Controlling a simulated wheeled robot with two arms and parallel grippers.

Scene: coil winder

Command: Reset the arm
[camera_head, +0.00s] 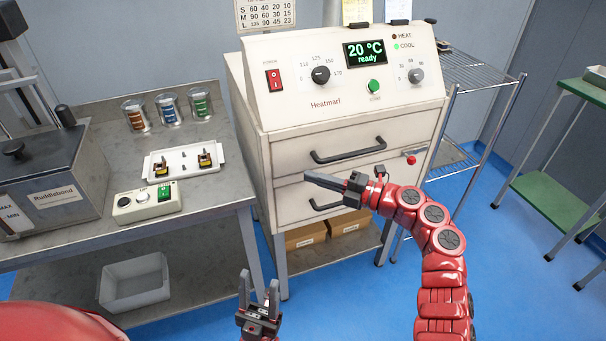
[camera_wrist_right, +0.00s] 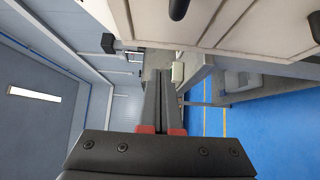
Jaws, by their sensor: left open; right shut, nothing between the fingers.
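My right gripper (camera_head: 325,182) is shut and empty in the head view, its fingers pointing left in front of the lower drawer of the white Heatmari oven (camera_head: 330,85). I cannot tell whether it touches the drawer front. In the right wrist view its fingers (camera_wrist_right: 162,95) lie side by side with nothing between them. My right arm (camera_head: 440,230) is red and curves up from the bottom right. My left gripper (camera_head: 259,290) is at the bottom centre, fingers up, open and empty, low in front of the metal table.
The metal table (camera_head: 210,135) at the left bears a white tray (camera_head: 170,162), a control box (camera_head: 148,203), several cups and a Ruhtebond tank (camera_head: 55,185). A grey bin (camera_head: 135,282) stands below. A wire rack (camera_head: 470,75) is right of the oven.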

